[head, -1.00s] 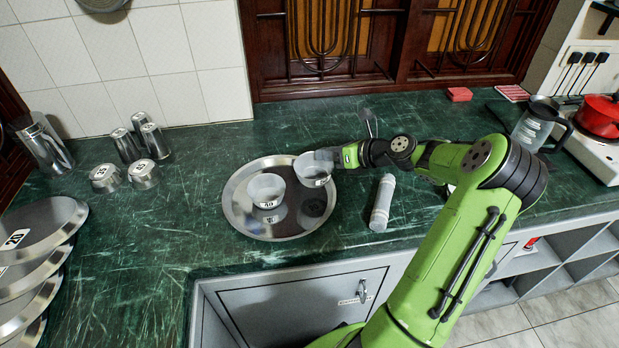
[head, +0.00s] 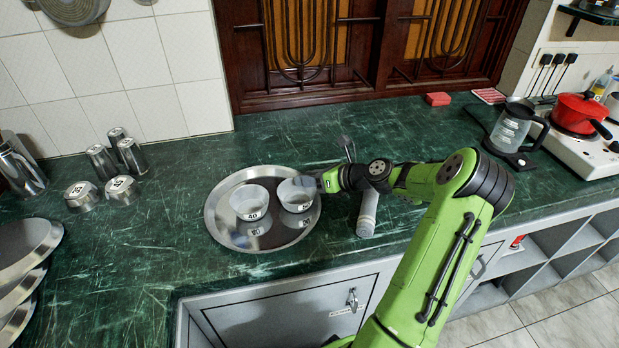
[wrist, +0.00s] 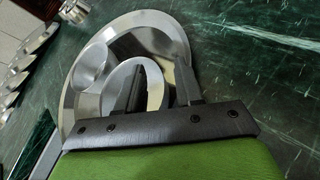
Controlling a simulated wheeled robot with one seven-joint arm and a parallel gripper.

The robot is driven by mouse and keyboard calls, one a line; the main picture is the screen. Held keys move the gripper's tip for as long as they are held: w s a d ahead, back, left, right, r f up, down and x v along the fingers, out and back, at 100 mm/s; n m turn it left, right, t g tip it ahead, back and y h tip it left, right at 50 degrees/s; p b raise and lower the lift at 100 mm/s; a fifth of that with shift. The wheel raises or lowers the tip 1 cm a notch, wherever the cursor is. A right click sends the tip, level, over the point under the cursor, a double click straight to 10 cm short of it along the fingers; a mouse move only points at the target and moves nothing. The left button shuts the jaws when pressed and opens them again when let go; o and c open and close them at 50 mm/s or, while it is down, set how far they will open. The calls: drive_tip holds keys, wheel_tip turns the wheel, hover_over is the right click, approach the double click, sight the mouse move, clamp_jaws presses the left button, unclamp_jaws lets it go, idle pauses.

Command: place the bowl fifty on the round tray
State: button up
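The bowl fifty (head: 297,195) is a pale bowl whose small front label is hard to read. It appears to rest upright on the right part of the round metal tray (head: 226,236). It stands beside another bowl (head: 250,203) labelled 40. My gripper (head: 319,184) is at its right rim. In the wrist view, my gripper's fingers (wrist: 162,84) straddle the wall of the bowl fifty (wrist: 118,92), one inside and one outside. They look spread apart, with a gap around the thin wall. The bowl's underside is hidden.
A grey-white cylinder (head: 367,213) stands right of the tray, under my arm. A glass jug (head: 512,127) and red pot (head: 580,113) are at right. The counter behind the tray is clear.

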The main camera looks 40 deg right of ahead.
drive_tip(key=shift+r, duration=0.25)
drive_tip(key=p+v, duration=0.4)
drive_tip(key=v, duration=0.8)
drive_tip(key=a+r+n+g+h, duration=0.3)
drive_tip(key=a+n+g, duration=0.5)
drive_tip(key=a+n, duration=0.95)
drive_tip(key=s+a+r+n+t+h, duration=0.1)
drive_tip(key=s+a+r+n, duration=0.3)
drive_tip(key=s+a+n, duration=0.2)
drive_tip(key=s+a+r+n+h, duration=0.1)
drive_tip(key=s+a+r+n, duration=0.3)
drive_tip(key=s+n, duration=0.6)
drive_tip(key=shift+s+a+n+t, duration=0.2)
drive_tip(key=shift+a+n+t, duration=0.2)
drive_tip(key=shift+a+n, duration=0.55)
drive_tip(key=shift+a+r, duration=0.1)
drive_tip(key=shift+r, duration=0.1)
